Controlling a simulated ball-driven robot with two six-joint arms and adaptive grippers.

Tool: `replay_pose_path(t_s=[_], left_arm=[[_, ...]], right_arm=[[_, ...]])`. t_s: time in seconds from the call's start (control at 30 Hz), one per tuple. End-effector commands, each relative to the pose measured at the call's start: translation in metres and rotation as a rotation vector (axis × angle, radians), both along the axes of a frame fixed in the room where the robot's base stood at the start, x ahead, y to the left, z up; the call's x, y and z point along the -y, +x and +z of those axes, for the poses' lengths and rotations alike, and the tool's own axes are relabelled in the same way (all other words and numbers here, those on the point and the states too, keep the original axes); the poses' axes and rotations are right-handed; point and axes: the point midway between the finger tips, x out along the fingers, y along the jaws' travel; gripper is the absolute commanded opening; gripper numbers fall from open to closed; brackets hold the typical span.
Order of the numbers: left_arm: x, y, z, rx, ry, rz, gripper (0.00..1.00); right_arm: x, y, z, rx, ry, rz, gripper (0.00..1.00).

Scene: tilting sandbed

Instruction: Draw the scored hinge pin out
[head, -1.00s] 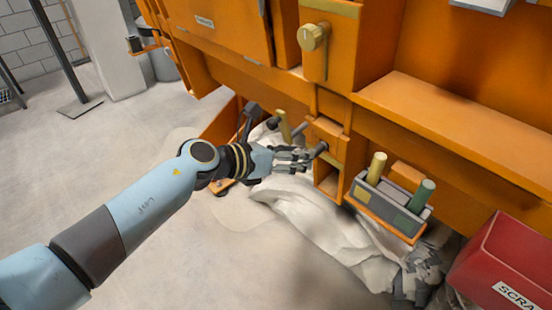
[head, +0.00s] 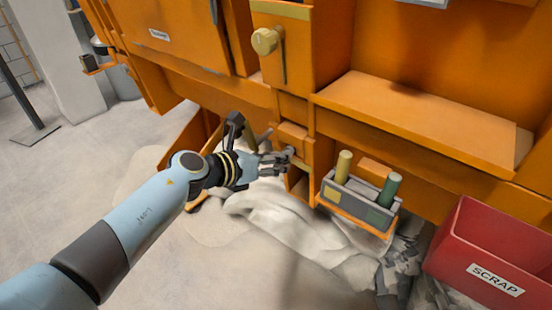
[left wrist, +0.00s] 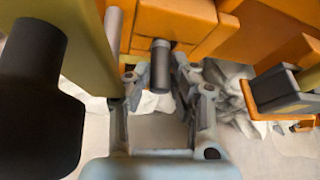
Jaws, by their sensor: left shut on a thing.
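The hinge pin (left wrist: 158,68) shows in the left wrist view as a dark grey cylinder with a lighter band, its end towards me. It sticks out below the orange hinge block (head: 293,134); in the head view only its grey end (head: 290,151) shows. My left gripper (head: 283,159) has its fingers on either side of the pin and is shut on it. The fingers also show in the left wrist view (left wrist: 161,84). I cannot make out score marks on the pin. My right gripper is not in view.
A grey holder (head: 335,199) with an olive peg (head: 343,166) and a green peg (head: 390,189) stands on a small orange shelf right of the hinge. A red scrap bin (head: 495,277) is at lower right. Pale cloth-like material (head: 275,215) lies below. A dark fitting stands close beside my wrist.

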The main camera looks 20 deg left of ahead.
Motion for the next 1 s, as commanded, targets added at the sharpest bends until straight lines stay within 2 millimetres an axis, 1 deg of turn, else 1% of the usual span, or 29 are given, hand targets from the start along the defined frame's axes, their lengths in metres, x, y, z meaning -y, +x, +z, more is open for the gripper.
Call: replay_pose_path(t_s=[0.37,0.9,1.0], left_arm=[[-0.001,-0.001,0.000,0.001,0.000,0.000,0.00],[-0.010,-0.026,-0.005,0.000,0.000,0.000,0.00],[-0.010,-0.028,-0.005,0.001,0.000,0.000,0.00]], right_arm=[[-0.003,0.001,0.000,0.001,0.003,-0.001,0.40],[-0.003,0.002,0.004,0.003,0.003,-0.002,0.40],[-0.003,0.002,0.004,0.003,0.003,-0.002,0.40]])
